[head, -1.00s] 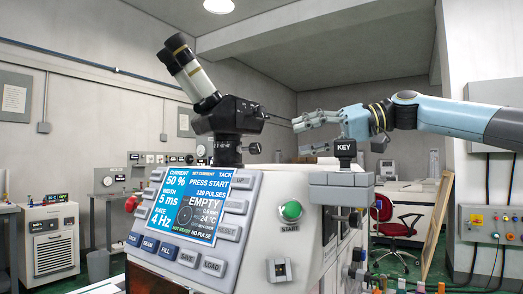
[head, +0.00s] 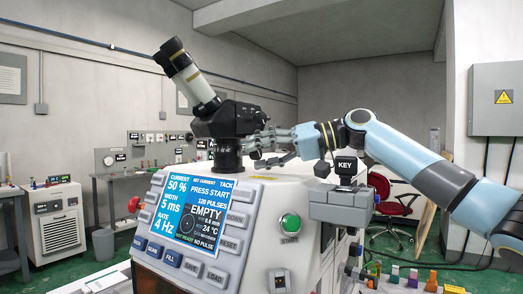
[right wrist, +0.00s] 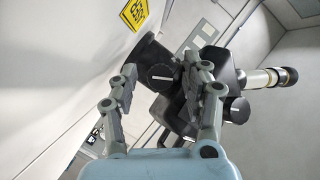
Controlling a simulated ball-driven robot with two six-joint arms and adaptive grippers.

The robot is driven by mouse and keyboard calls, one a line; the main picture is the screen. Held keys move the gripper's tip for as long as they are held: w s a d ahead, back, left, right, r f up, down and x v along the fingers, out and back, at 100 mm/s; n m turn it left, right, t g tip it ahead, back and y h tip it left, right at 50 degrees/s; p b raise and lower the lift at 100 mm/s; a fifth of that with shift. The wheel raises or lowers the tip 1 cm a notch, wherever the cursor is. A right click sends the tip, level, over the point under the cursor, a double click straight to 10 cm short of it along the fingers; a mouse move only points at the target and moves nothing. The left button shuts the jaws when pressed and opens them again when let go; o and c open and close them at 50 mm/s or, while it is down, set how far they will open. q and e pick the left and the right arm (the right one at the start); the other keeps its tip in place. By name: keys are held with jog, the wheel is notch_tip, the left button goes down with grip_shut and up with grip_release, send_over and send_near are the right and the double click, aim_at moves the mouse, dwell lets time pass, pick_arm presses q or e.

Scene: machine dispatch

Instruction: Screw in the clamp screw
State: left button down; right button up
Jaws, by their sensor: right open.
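The clamp screw (right wrist: 160,76) shows in the right wrist view as a round dark knob with a white line, on the side of the black collar (head: 228,152) under the microscope head (head: 228,120). My right gripper (head: 266,142) is open beside the collar in the head view. In the right wrist view its fingers (right wrist: 162,84) stand either side of the knob, with gaps; I cannot tell whether either touches it. In the head view the fingers largely cover the screw. My left gripper is not in view.
The white machine with its screen (head: 200,210) and green START button (head: 290,223) fills the space below. A grey KEY block (head: 340,205) stands close under my right arm. A second dark knob (right wrist: 237,110) sits on the microscope head.

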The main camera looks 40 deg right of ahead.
grip_shut()
jog(key=shift+f+m, duration=0.1)
jog(key=shift+m, duration=0.2)
jog(key=shift+f+m+y+b, duration=0.1)
jog(key=shift+m+y+b, duration=0.7)
jog(key=shift+m+b, duration=0.2)
jog(key=shift+m+t+y+b, duration=0.45)
jog(key=shift+m+b, duration=0.25)
jog(key=shift+m, duration=0.4)
grip_release()
